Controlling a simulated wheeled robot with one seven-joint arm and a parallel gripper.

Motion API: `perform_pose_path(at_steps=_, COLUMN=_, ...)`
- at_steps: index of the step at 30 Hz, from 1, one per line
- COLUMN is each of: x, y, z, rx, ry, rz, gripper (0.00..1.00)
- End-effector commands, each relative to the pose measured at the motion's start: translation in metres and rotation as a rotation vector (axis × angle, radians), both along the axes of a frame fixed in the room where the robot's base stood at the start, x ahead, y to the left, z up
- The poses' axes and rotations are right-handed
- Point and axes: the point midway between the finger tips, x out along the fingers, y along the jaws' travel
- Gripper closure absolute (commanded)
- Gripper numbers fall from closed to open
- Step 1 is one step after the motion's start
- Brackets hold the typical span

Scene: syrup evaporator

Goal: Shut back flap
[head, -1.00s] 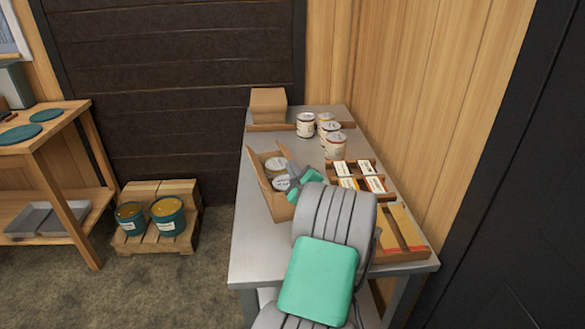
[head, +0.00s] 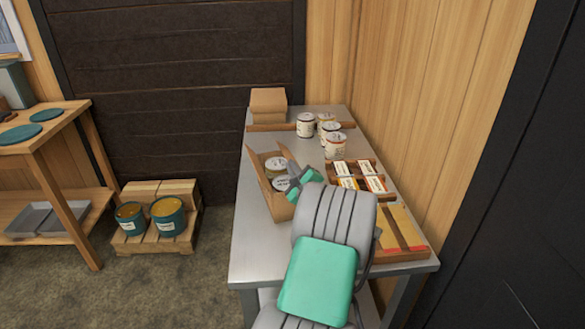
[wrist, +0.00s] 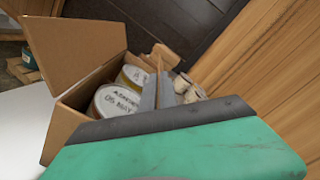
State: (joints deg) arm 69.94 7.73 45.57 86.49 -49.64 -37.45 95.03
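An open cardboard box (head: 265,195) stands on the steel table with lidded cans (head: 276,164) inside. In the head view its left flap (head: 254,165) stands up. In the wrist view a broad flap (wrist: 75,50) stands raised at the left, and the can lids (wrist: 118,100) show beneath the opening. My gripper (head: 293,172) is over the right side of the box. In the wrist view its two grey fingers (wrist: 158,85) lie close together beside the cans, with a thin brown edge near their tips. Whether they touch that edge is unclear. My arm hides the box's near right part.
A closed carton (head: 268,103) stands at the table's back. Several labelled cans (head: 330,130) stand beyond the gripper. A wooden rack of small packs (head: 362,178) and a wooden tray (head: 400,225) line the wall side. The steel table (head: 260,255) is bare at the front left.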

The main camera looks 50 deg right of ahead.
Motion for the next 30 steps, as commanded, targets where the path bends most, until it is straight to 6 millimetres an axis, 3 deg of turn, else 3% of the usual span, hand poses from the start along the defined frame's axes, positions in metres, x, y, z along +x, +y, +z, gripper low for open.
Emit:
perform_pose_path(at_steps=6, x=0.0, y=0.001, z=-0.003, rx=-0.014, ry=0.009, rz=0.0, gripper=1.0)
perform_pose_path(at_steps=12, x=0.003, y=0.005, z=-0.015, rx=-0.169, ry=0.108, rz=0.001, gripper=1.0)
perform_pose_path(at_steps=22, x=0.004, y=0.006, z=-0.011, rx=-0.203, ry=0.132, rz=0.0, gripper=1.0)
perform_pose_path(at_steps=30, x=0.004, y=0.006, z=-0.011, rx=-0.202, ry=0.131, rz=0.001, gripper=0.75)
